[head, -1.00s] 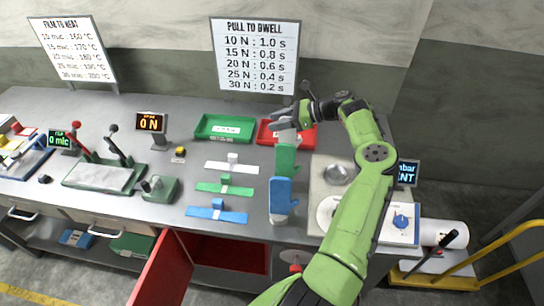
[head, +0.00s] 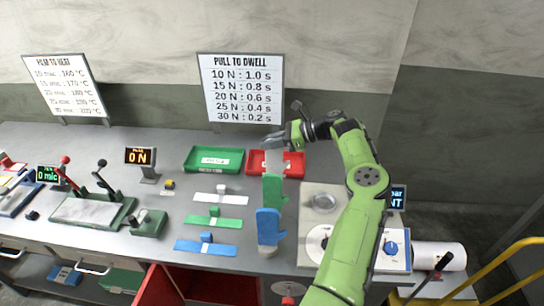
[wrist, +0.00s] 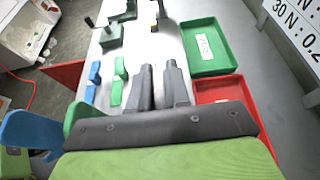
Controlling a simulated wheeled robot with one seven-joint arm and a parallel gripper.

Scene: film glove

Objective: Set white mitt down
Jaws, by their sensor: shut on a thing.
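My gripper (head: 288,139) is over the front of the red tray, fingers pointing left. In the wrist view its two dark fingers (wrist: 160,88) lie close together, nearly parallel. The white mitt shows only as a pale patch (head: 292,164) just under the gripper, behind the green mitt; most of it is hidden, and the wrist view does not show it clearly. The green mitt (head: 273,190) and blue mitt (head: 268,227) stand upright in a row nearer the front edge. Both also show at the left of the wrist view, blue (wrist: 30,130) and green (wrist: 80,114).
The red tray (head: 256,168) and green tray (head: 213,168) lie at the back. White, green and blue bars (head: 206,247) lie left of the mitts. A pale machine with a round dish (head: 324,202) stands right, beside my arm.

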